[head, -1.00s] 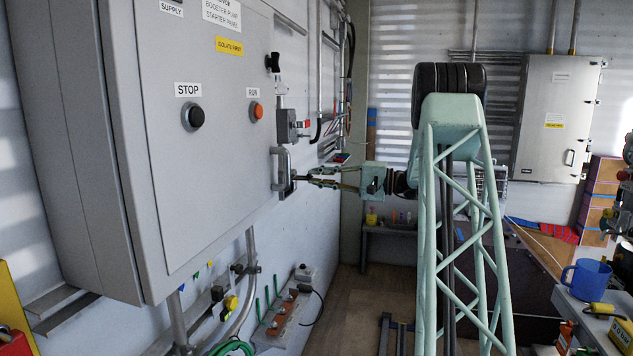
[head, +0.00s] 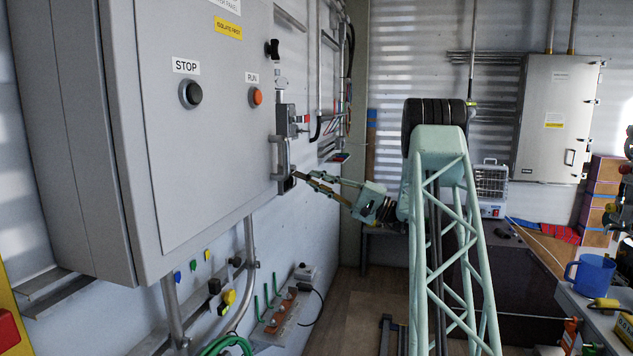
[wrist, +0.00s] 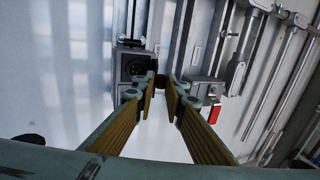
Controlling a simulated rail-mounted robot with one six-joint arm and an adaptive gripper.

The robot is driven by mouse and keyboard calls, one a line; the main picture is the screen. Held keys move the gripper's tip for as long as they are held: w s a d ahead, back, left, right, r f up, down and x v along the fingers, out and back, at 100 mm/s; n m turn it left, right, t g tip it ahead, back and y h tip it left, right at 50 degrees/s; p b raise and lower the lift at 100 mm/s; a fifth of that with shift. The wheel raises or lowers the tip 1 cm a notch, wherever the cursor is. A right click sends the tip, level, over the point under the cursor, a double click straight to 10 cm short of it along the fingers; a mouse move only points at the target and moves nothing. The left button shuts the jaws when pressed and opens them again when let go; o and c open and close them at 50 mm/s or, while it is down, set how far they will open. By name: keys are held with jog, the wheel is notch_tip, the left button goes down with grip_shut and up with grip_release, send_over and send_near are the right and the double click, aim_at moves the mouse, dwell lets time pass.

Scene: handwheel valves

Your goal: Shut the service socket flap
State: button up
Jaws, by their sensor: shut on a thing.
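The grey cabinet (head: 205,130) carries a black STOP button (head: 191,94) and an orange RUN button (head: 255,96). A grey box with a red part (wrist: 214,113) and pipes (wrist: 262,80) are right of my fingers. A workbench with a blue mug (head: 590,273) stands at the right.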

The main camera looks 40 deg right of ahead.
dwell(0.3)
jog(key=o, duration=0.8)
jog(key=shift+c, duration=0.2)
jog(key=shift+s, duration=0.1)
jog(key=v, duration=1.1)
jog(key=shift+s+d+f, duration=0.2)
jog(key=shift+s, duration=0.1)
